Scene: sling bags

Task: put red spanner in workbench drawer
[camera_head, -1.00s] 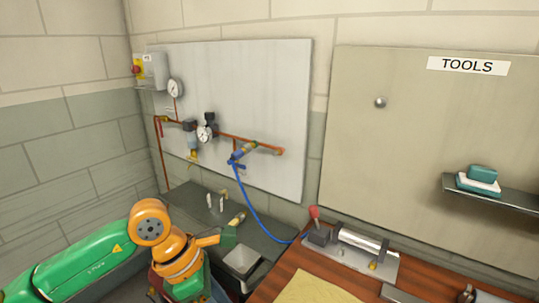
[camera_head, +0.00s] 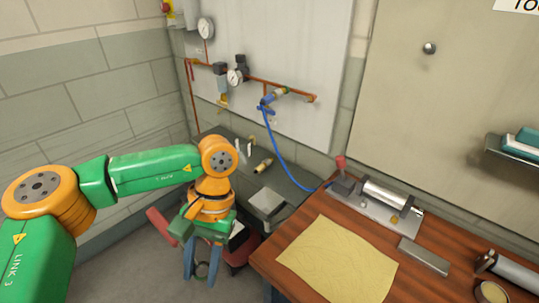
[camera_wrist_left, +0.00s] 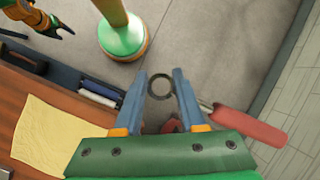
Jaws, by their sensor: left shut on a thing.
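My left gripper (camera_head: 201,274) points down beside the left side of the workbench (camera_head: 300,226), over the grey floor, with its blue fingers apart. It is shut on the red spanner; the red handle (camera_head: 159,224) sticks out to the left in the head view. In the left wrist view the handle (camera_wrist_left: 250,129) sticks out to the right, its metal shank passing behind a finger (camera_wrist_left: 188,100). A dark ring (camera_wrist_left: 160,87) shows between the fingertips. My right gripper (camera_wrist_left: 60,29) is small at the top left of the wrist view. An open, tray-like compartment (camera_wrist_left: 65,73) holding several items runs along the bench edge.
A yellow cloth (camera_head: 338,258) lies on the wooden bench top. A vise-like fixture (camera_head: 375,200) stands at the back. A grey sink counter (camera_head: 285,190) and blue hose (camera_head: 278,150) are behind my left gripper. A dark red object (camera_head: 240,252) is beside it.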

